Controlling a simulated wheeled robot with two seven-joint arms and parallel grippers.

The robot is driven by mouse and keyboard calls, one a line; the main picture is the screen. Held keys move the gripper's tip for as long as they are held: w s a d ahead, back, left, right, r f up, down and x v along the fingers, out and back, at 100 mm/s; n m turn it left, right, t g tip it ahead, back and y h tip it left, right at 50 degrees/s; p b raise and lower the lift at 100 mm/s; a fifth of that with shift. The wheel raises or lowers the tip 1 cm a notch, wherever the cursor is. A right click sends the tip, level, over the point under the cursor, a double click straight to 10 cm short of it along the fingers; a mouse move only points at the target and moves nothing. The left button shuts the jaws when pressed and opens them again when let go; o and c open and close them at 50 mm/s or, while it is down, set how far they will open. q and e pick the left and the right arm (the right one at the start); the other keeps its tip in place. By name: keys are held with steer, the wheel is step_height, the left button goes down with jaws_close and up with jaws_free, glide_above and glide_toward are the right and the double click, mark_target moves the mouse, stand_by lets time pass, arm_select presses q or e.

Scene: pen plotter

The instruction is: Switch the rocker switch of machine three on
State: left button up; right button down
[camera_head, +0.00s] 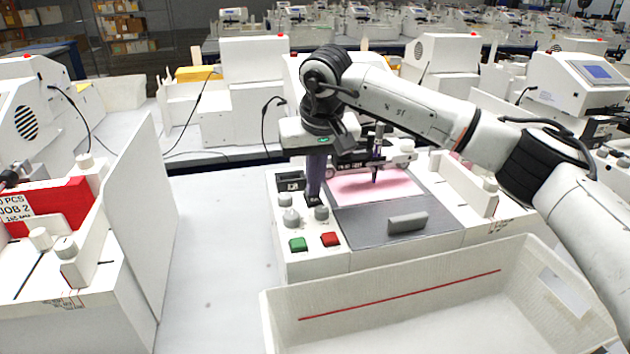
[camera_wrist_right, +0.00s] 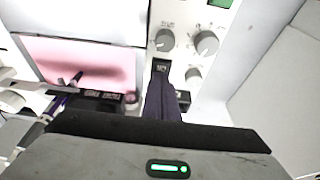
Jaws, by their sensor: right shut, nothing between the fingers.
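A white pen plotter (camera_head: 277,258) stands in the middle of the head view, with a pink sheet (camera_head: 395,187) on its bed. No machine number is readable on it. A small black part with pale marks, apparently the rocker switch (camera_wrist_right: 160,66), sits on its panel in the right wrist view. My right gripper (camera_head: 313,197) points down over the panel, shut and empty. Its fingertips are right at that black part, partly covering it; I cannot tell whether they touch or which way the rocker is tilted. My left gripper is out of view.
Grey knobs (camera_head: 291,217), a green button (camera_head: 298,244) and a red button (camera_head: 330,239) lie close to the fingers. The pen carriage (camera_head: 377,160) is beside them. A white open bin (camera_head: 400,303) stands in front.

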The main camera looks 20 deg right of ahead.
steer(key=v, duration=1)
steer(key=shift+r+b, duration=0.15)
steer(key=shift+b, duration=0.15)
